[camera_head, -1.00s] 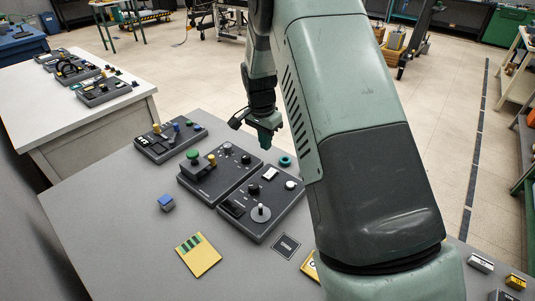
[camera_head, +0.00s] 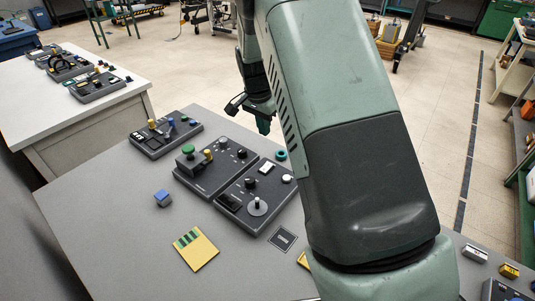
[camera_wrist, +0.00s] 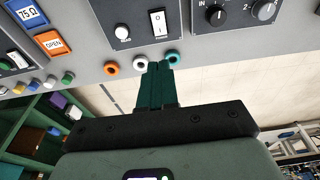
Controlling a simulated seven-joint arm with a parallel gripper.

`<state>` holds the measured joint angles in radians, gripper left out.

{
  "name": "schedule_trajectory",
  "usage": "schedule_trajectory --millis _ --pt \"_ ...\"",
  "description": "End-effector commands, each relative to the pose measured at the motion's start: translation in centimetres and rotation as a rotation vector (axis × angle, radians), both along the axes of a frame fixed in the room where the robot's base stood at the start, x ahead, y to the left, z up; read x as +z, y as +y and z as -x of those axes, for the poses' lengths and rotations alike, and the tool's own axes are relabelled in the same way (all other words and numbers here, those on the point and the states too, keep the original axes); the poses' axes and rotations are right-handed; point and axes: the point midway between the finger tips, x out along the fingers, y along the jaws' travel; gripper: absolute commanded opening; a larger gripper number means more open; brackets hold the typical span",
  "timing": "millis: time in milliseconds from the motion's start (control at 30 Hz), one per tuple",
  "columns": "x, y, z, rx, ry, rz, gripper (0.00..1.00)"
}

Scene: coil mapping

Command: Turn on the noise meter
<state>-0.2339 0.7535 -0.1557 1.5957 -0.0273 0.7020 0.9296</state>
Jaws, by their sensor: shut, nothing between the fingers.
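No label names the noise meter, so I cannot tell which panel it is. One dark panel (camera_head: 228,201) has a white rocker switch (camera_head: 266,168), a white round button (camera_head: 287,178), a black knob and a silver dial. In the wrist view the rocker (camera_wrist: 157,23) shows I and O marks, with the white button (camera_wrist: 122,32) beside it. My gripper (camera_wrist: 159,66) is shut and empty, its green fingertips apart from the rocker and close to a teal ring (camera_wrist: 172,56). In the head view my gripper (camera_head: 263,127) hangs beyond the panels, partly hidden by my arm.
A neighbouring panel (camera_head: 203,188) has a green-topped post and knobs. Another panel (camera_head: 165,135) stands behind. A blue block (camera_head: 162,198) and a yellow card (camera_head: 196,249) lie on the grey table (camera_head: 110,215). Orange (camera_wrist: 111,68) and white (camera_wrist: 140,64) rings lie near the table edge.

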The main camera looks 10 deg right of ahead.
Motion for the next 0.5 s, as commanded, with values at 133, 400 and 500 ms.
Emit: schedule_trajectory --millis 133,400,500 --pt "-0.2 0.0 0.0 0.000 0.001 0.000 0.00" --pt "-4.1 -0.5 -0.4 -0.002 0.005 0.001 0.00" --pt "-6.3 -0.7 -0.6 -0.001 0.004 0.000 0.00"
